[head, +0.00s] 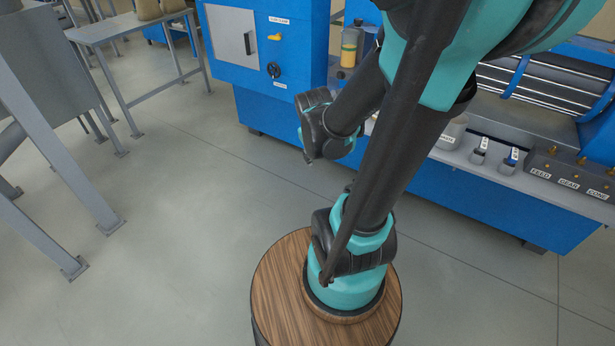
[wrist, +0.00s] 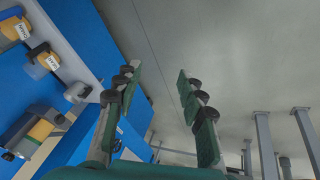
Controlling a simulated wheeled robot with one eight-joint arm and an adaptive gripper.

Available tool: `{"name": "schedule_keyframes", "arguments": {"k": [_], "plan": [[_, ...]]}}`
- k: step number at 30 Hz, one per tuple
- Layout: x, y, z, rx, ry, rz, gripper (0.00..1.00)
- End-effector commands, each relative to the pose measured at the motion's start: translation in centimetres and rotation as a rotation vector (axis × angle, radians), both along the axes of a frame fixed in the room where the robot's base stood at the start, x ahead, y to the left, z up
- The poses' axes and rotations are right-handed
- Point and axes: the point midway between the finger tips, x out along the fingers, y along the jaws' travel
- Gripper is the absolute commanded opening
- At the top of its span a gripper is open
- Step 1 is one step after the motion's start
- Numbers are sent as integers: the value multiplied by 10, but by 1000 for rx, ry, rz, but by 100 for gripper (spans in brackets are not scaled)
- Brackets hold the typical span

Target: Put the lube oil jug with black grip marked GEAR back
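My gripper (wrist: 158,82) is open in the wrist view, with nothing between its two fingers and floor beyond them. In the head view my arm hides part of the blue machine. Two small labelled containers stand on its ledge: one with a dark top (head: 480,150) and one with a blue top (head: 511,160). Their labels are too small to read, so I cannot tell which, if either, is the GEAR jug. A GEAR label (head: 569,184) sits between FEED and CONE labels on the dark panel. A yellow container (head: 350,47) stands farther back.
The blue cabinet (head: 263,60) has a black knob and a yellow knob. Grey tables and metal legs (head: 60,150) stand on the left. The grey floor (head: 190,220) between them and the machine is open. The wrist view shows yellow labelled items (wrist: 15,28) at upper left.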

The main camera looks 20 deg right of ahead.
Motion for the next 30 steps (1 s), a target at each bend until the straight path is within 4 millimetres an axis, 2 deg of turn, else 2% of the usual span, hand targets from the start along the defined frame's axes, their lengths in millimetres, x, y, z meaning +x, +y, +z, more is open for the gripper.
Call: {"name": "schedule_keyframes", "arguments": {"k": [1,3,9,30], "plan": [[-17,11,-3,51,-4,-26,40],[-34,26,-7,122,-8,-65,40],[-63,50,-15,241,-8,-136,40],[-66,53,-16,257,-8,-146,40]]}}
